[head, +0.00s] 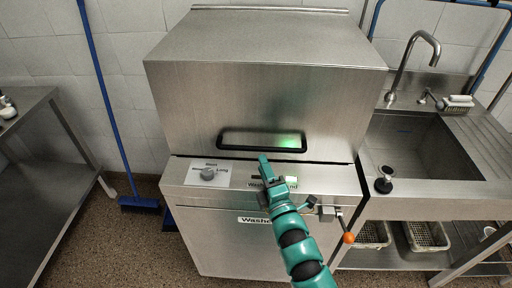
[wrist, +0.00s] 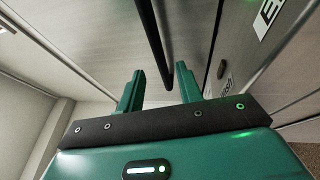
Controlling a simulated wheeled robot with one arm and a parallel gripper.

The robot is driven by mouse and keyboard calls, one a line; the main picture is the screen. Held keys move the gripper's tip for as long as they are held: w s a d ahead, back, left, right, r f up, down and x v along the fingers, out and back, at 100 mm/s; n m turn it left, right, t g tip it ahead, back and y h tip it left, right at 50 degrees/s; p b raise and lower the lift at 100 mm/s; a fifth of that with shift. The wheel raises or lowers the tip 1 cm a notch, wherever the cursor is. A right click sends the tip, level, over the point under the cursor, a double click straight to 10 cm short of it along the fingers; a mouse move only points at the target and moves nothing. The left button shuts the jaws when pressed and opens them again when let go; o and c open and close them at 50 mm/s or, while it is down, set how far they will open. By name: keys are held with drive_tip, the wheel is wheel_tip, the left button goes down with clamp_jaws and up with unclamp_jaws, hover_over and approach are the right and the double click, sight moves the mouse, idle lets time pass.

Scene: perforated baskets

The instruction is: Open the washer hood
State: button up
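The washer hood (head: 265,95) is a large steel box cover, down on the washer body (head: 240,245), with a dark seam between them. A black bar handle (head: 235,142) runs across the hood's lower front; a green glow shows on its right part. My gripper (head: 264,160) is just below the handle in the head view. In the wrist view my gripper (wrist: 160,73) is open, its two green fingers apart. The handle (wrist: 150,30) runs down the picture and its end appears between the fingers. I cannot tell whether a finger touches it.
A sink unit (head: 425,145) adjoins on the right. A blue broom (head: 108,105) leans at the left, beside a steel table (head: 30,115).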

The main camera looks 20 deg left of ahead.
sight(256, 147)
drive_tip(key=shift+p+x, duration=0.4)
drive_tip(key=shift+x, duration=3.1)
clamp_jaws()
